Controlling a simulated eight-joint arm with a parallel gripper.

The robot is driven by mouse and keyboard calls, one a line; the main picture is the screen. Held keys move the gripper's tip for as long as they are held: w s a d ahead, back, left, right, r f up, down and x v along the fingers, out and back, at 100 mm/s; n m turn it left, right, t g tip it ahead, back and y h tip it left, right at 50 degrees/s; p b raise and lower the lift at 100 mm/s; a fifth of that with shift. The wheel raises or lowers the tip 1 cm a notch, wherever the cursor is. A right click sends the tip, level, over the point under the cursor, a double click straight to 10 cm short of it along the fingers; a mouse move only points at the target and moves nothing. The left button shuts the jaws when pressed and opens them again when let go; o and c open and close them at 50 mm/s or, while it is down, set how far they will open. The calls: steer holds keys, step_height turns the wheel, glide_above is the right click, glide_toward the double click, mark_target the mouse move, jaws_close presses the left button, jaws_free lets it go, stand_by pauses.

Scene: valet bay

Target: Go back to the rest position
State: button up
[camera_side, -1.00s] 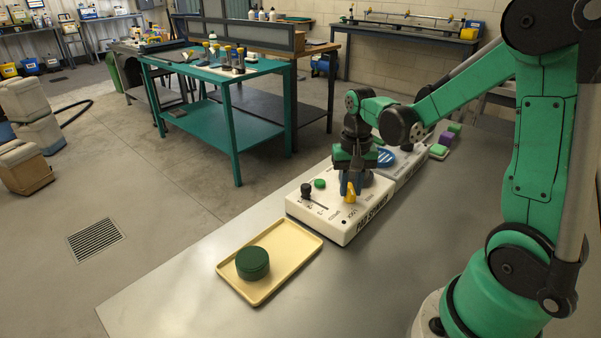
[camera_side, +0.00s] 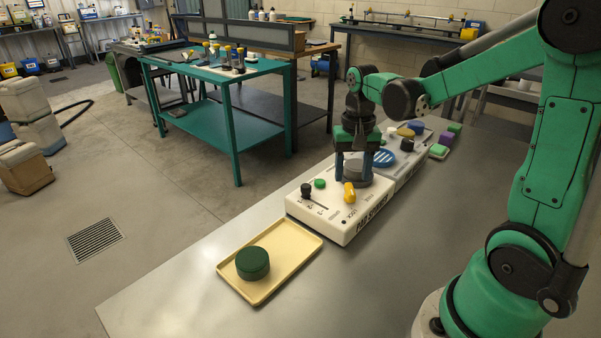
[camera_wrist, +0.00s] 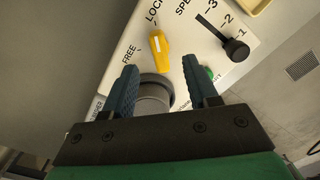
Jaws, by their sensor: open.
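My gripper (camera_side: 354,178) is open and empty above the white pad spinner box (camera_side: 330,227). Its two blue fingers also show in the wrist view (camera_wrist: 160,68), apart. The yellow knob (camera_side: 349,192) on the box is just in front of the fingers and clear of them; in the wrist view the yellow knob (camera_wrist: 159,47) lies beyond the fingertips, near the words FREE and LOCK. A grey round part (camera_wrist: 154,92) of the box shows between and below the fingers, partly hidden.
A black slider lever (camera_side: 306,190) and a green button (camera_side: 320,183) are on the box. A cream tray (camera_side: 284,263) with a dark green round pad (camera_side: 252,263) lies in front. Another panel with a blue disc (camera_side: 384,157) stands behind. The steel table's right front is clear.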

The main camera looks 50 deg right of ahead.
steer(key=shift+r, duration=1)
steer(key=shift+a, duration=0.1)
steer(key=s+a+r+n+t, duration=0.1)
steer(key=a+r+n+t, duration=0.1)
steer(key=a+n+t, duration=0.5)
steer(key=shift+s+a+r+n, duration=0.35)
steer(key=shift+a+n, duration=0.75)
steer(key=shift+a, duration=1.3)
